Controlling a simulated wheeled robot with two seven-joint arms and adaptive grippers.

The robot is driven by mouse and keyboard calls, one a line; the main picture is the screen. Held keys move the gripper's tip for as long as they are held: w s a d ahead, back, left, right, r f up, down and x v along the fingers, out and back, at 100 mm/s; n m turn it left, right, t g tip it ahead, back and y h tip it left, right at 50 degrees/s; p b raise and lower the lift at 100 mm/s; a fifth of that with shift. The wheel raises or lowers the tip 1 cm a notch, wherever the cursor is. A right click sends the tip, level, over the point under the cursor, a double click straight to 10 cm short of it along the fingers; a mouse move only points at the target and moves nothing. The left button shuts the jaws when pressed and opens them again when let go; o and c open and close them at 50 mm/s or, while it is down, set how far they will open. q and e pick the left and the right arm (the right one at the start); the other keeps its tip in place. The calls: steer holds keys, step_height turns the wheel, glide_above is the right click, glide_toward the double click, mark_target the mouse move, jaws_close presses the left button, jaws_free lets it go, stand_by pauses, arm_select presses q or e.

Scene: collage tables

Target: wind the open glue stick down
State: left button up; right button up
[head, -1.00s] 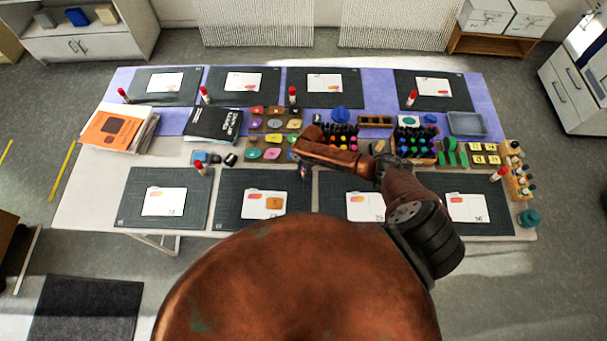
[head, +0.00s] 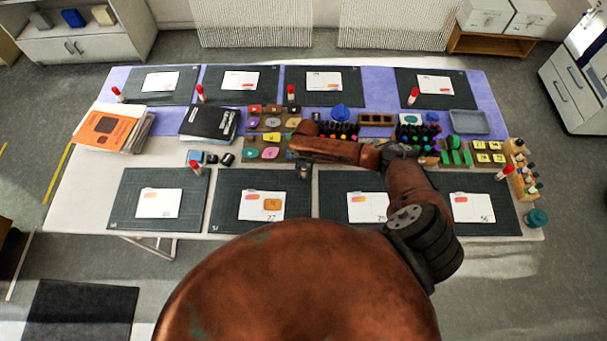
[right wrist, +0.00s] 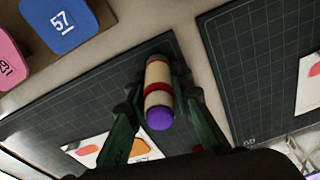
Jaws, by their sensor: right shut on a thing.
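The open glue stick (right wrist: 158,95) is a pale tube with a red band and a rounded purple end, seen in the right wrist view. My right gripper (right wrist: 155,108) is shut on it, with one dark green finger on each side. In the head view my right gripper (head: 303,164) is over the front of the table, by the upper edge of a dark mat, and the stick is too small there to make out clearly. How far the purple glue stands out of the tube is hard to tell. My left gripper is not in view.
Several red-capped glue sticks stand around, such as one at the left (head: 195,168). A dark mat (head: 232,190) with a card lies below my right gripper. Trays of numbered stamps (head: 252,142) and dark bottles (head: 340,130) are just behind. Free white tabletop (head: 85,195) lies at the left.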

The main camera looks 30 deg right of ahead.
steer(key=shift+s+n+b, duration=0.1)
steer(key=shift+n+b, duration=0.25)
steer(key=shift+n, duration=0.75)
steer(key=o, duration=1.2)
steer(key=m+p, duration=0.2)
steer(key=m, duration=0.1)
steer(key=m+p, duration=0.2)
steer(key=m, duration=0.2)
steer(key=m+t+p, duration=0.1)
steer(key=m+p, duration=0.2)
steer(key=m, duration=0.1)
steer(key=shift+w+a+r, duration=0.1)
steer(key=shift+w+r, duration=0.1)
steer(key=shift+w, duration=0.05)
steer(key=m+p, duration=0.1)
steer(key=m, duration=0.1)
steer(key=shift+w+m, duration=0.1)
steer(key=shift+m, duration=0.3)
steer(key=shift+f+m, duration=0.2)
steer(key=shift+m, duration=0.3)
